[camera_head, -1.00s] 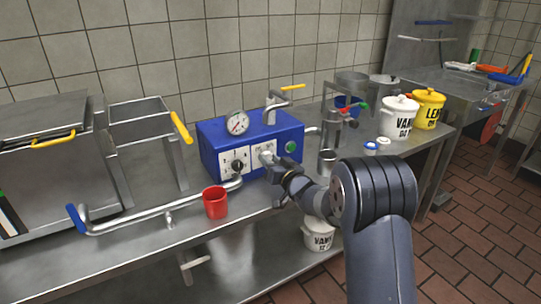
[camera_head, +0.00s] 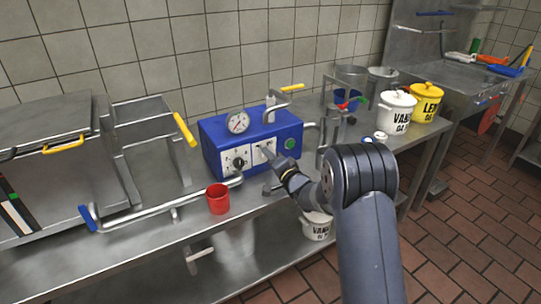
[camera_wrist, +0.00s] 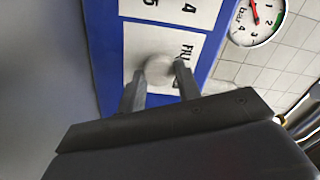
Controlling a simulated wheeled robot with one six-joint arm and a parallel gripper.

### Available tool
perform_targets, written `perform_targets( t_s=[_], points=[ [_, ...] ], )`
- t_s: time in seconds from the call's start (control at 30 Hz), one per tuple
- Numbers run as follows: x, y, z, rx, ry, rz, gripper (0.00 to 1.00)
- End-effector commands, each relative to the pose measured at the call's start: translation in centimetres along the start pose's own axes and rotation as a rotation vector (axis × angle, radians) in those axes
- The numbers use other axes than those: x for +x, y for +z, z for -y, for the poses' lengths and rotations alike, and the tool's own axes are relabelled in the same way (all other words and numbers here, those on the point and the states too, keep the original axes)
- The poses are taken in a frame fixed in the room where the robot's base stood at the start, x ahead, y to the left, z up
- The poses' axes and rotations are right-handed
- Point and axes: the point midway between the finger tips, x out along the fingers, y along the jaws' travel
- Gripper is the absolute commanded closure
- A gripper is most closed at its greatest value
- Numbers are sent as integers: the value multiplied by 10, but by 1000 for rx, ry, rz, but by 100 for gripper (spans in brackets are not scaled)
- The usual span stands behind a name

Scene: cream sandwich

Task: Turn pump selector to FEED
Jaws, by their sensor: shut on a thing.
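The blue pump box (camera_head: 226,144) stands on the steel bench in the head view. Its front has two white plates. The left plate has a black dial (camera_head: 239,163). The right plate (camera_head: 259,157) is partly covered by my gripper (camera_head: 270,156). In the wrist view a pale round selector knob (camera_wrist: 158,67) sits on a white plate (camera_wrist: 143,40) with partly hidden lettering starting "RU". My gripper (camera_wrist: 156,80) is shut on this knob, one finger on each side. The word FEED is not readable, and the knob's pointing direction cannot be told.
A pressure gauge (camera_head: 238,122) and a yellow-handled valve (camera_head: 291,88) are on top of the box. A green button (camera_head: 290,143) is right of the plates. A red cup (camera_head: 218,199) and a metal pipe (camera_head: 140,215) are in front, left. White (camera_head: 396,113) and yellow (camera_head: 426,103) tubs stand right.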

Motion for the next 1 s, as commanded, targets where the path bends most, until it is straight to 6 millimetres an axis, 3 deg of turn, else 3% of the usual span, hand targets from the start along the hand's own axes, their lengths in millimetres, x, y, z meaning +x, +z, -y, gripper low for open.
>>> perform_targets(
  t_s=[0.73,0.77,1.0],
  points=[
    [0,0,-1,93,1,-1,91],
    [0,0,-1,93,1,-1,67],
    [0,0,0,91,1,-1,48]
  ],
)
